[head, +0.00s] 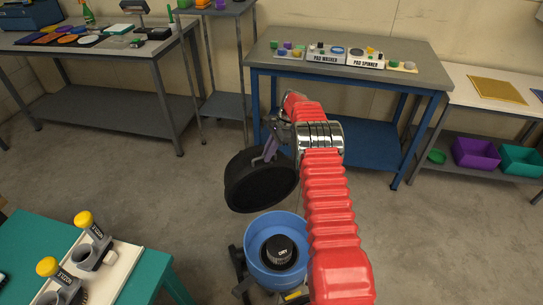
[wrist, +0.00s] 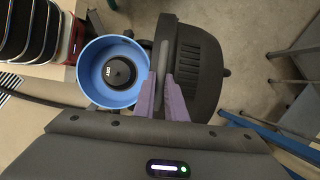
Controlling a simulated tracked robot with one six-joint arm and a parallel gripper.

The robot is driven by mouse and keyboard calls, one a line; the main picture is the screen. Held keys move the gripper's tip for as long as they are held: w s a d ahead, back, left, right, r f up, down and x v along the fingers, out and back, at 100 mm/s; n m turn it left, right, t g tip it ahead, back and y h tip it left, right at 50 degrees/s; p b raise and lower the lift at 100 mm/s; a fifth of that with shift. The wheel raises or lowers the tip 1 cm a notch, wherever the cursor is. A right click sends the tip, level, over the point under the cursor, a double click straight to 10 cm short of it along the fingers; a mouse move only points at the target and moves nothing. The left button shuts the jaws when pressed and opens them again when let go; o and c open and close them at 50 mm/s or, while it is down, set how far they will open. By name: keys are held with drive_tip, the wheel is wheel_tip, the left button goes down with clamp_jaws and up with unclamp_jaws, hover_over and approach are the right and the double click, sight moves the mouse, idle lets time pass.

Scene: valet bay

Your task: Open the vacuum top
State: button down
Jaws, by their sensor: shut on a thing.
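The vacuum top (head: 262,182) is a round black lid held in the air, tilted, above and slightly left of the blue vacuum drum. My gripper (head: 268,148) has purple fingers and is shut on the lid's handle. In the wrist view the fingers (wrist: 163,97) grip the grey handle, with the black vacuum top (wrist: 200,70) to the right. The blue drum (head: 255,262) stands open on the floor, with a round black part marked DRY inside. In the wrist view the drum (wrist: 91,95) is left of the lid, and the two look apart.
A teal table (head: 128,232) with yellow-capped tools (head: 85,219) is at the lower left. A blue-framed bench (head: 345,68) with pad-washer trays stands behind. Purple (head: 474,153) and teal (head: 520,158) bins sit at the right. Concrete floor (head: 185,205) is clear left of the lid.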

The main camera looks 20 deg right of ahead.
drive_tip(key=shift+s+a+f, duration=0.2)
drive_tip(key=shift+a+f, duration=0.2)
drive_tip(key=shift+f, duration=0.1)
drive_tip(key=c, duration=2.1)
unclamp_jaws()
drive_tip(key=o, duration=0.3)
drive_tip(key=shift+w+d+r, duration=0.15)
drive_tip(key=shift+d+r, duration=0.05)
drive_tip(key=shift+r, duration=0.05)
drive_tip(key=v, duration=1.3)
drive_tip(key=shift+r, duration=0.3)
drive_tip(key=shift+w+d+n, duration=0.1)
drive_tip(key=shift+n, duration=0.2)
